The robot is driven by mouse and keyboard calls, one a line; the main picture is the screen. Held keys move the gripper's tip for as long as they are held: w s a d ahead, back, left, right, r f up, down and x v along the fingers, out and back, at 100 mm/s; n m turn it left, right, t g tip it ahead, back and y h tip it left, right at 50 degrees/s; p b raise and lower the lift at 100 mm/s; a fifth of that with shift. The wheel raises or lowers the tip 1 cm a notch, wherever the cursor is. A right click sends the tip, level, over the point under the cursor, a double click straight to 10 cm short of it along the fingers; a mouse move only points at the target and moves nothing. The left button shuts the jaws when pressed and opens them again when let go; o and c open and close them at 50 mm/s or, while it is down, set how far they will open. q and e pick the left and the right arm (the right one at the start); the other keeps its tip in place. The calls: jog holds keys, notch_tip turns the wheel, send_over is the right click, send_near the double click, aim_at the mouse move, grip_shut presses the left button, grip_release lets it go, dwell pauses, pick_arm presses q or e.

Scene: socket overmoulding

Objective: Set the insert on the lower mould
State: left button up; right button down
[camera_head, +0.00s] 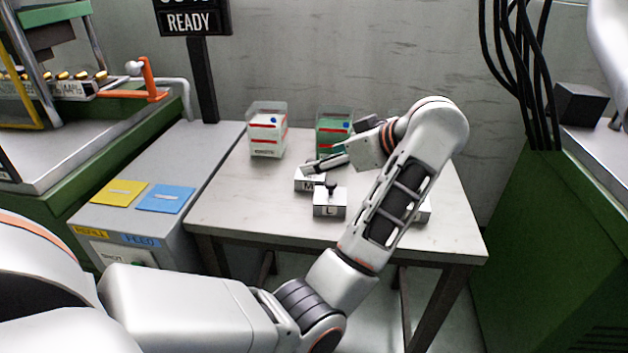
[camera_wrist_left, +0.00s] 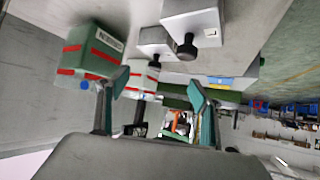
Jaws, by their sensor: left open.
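Grey metal blocks with black knobs stand on the table: one marked M (camera_head: 309,182) and one marked L (camera_head: 329,205). A third block (camera_head: 424,213) is mostly hidden behind my left arm. My left gripper (camera_head: 313,166) is above and behind the M block, reaching from the right. In the left wrist view its fingers (camera_wrist_left: 157,92) are apart with nothing held between them. Two knobbed blocks (camera_wrist_left: 193,20) show there beyond the fingers, near the top. I cannot make out which thing is the lower mould. My right gripper is not seen.
Yellow (camera_head: 119,193) and blue (camera_head: 165,198) plates lie on the grey cabinet to the left. Green machines flank both sides; a READY sign (camera_head: 190,22) stands behind.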

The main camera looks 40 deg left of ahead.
pick_arm(q)
jog(key=x, duration=0.7)
jog(key=shift+d+f+b, duration=0.15)
jog(key=shift+f+b, duration=0.05)
jog(key=shift+b, duration=0.15)
jog(key=shift+c, duration=0.4)
jog(key=shift+s, duration=0.1)
grip_shut()
